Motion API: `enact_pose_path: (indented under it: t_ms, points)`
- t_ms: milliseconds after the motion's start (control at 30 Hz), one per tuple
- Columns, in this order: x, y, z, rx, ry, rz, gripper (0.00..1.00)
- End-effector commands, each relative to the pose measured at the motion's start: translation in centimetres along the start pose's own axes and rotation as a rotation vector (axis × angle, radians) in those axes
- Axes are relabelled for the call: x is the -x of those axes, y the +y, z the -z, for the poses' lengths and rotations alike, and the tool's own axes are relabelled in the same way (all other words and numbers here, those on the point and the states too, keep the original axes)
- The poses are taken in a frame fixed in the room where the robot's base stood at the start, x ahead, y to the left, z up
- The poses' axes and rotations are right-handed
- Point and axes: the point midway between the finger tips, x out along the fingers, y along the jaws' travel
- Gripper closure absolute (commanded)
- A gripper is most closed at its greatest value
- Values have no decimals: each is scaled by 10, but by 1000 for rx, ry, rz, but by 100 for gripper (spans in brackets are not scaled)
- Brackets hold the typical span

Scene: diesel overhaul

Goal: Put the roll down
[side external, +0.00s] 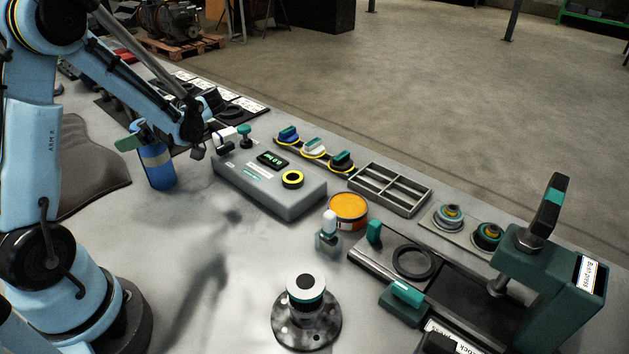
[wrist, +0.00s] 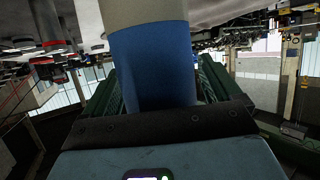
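The blue roll (side external: 160,172) stands roughly upright at the left part of the grey bench in the side view. My gripper (side external: 141,138) is at its upper end, with a green finger showing on its left side. In the wrist view the roll (wrist: 158,65), blue with a beige part, fills the middle between the two green fingers of my gripper (wrist: 155,85). The fingers appear closed against its sides. I cannot tell whether the roll's lower end touches the bench or hangs just above it.
A grey tester box (side external: 270,183) is right of the roll. A dark brown leather-like mat (side external: 90,165) lies to its left. The bench in front is clear up to a round metal stand (side external: 306,325). A green press (side external: 550,270) stands at the far right.

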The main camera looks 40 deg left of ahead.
Motion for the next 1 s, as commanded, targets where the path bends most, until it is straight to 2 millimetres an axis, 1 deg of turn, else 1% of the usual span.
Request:
enact_pose_path:
  t_ms: [367, 467, 700, 800, 900, 1000]
  points:
    - [2, 0, 3, 0, 0, -1, 6]
    - [16, 0, 2, -1, 0, -3, 6]
    - [55, 0, 2, -1, 0, -4, 6]
    - [67, 0, 2, -1, 0, -3, 6]
    - [74, 0, 3, -5, -2, -3, 6]
    - [80, -1, 3, -60, -33, -29, 6]
